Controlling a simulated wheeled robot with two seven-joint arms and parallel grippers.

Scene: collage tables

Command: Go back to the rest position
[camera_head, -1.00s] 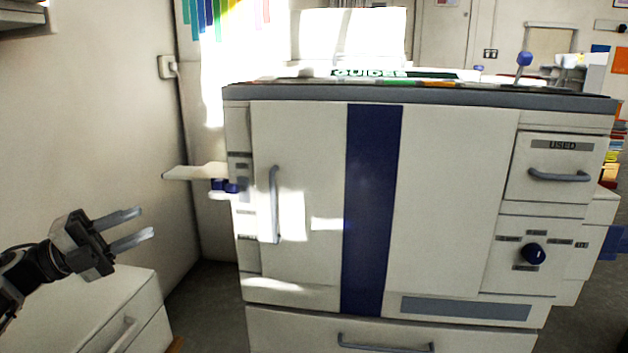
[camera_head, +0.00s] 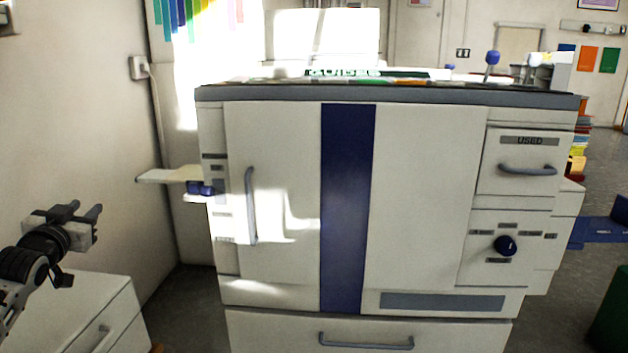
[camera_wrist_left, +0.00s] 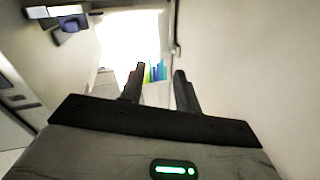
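My left gripper (camera_head: 86,212) is at the left side of the head view, raised above a low white cabinet and clear of it. Its two fingers are apart with nothing between them. The left wrist view also shows the open fingers (camera_wrist_left: 160,88), with a bright window area and coloured stripes beyond them. My right gripper is in neither view.
A large white cabinet (camera_head: 425,190) with a blue stripe fills the middle. A shelf (camera_head: 160,176) juts from its left side. A low drawer unit (camera_head: 75,315) stands at lower left. A blue object (camera_head: 600,232) and a green one (camera_head: 612,320) are at right.

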